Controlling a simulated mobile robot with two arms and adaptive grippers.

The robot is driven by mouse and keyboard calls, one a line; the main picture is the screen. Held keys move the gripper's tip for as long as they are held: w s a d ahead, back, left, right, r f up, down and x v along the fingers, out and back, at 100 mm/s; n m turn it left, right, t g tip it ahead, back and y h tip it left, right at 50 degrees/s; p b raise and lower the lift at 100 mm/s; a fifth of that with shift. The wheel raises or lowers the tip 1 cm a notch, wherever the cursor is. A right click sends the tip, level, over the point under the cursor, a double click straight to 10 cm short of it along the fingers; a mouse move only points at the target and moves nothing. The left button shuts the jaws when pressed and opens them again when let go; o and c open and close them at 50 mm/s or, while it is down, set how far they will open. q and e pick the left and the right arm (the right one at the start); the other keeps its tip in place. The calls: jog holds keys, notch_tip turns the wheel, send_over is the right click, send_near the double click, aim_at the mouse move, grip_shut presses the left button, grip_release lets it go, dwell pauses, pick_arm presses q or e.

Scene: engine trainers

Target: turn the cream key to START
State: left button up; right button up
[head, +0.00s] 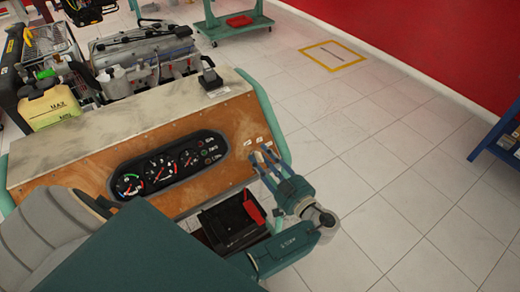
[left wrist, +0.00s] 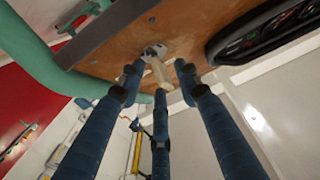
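The cream key (left wrist: 160,72) sticks out of a round metal switch (left wrist: 154,51) on the wooden panel (left wrist: 130,45) in the left wrist view. In the head view the key (head: 259,157) is small and partly covered by my fingers. My left gripper (left wrist: 159,80) has three blue fingers around the key, with gaps visible at its sides, so it looks open. In the head view my left gripper (head: 264,160) is at the panel's right end. The switch markings are too small to read. My right gripper is not in view.
A black gauge cluster (head: 168,165) is left of the key. A teal frame tube (head: 270,120) runs close by on the right. A black battery (head: 230,222) with a red part sits below. An engine (head: 150,60) stands behind.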

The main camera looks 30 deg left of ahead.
pick_arm(q)
jog(key=shift+s+d, duration=0.15)
grip_shut()
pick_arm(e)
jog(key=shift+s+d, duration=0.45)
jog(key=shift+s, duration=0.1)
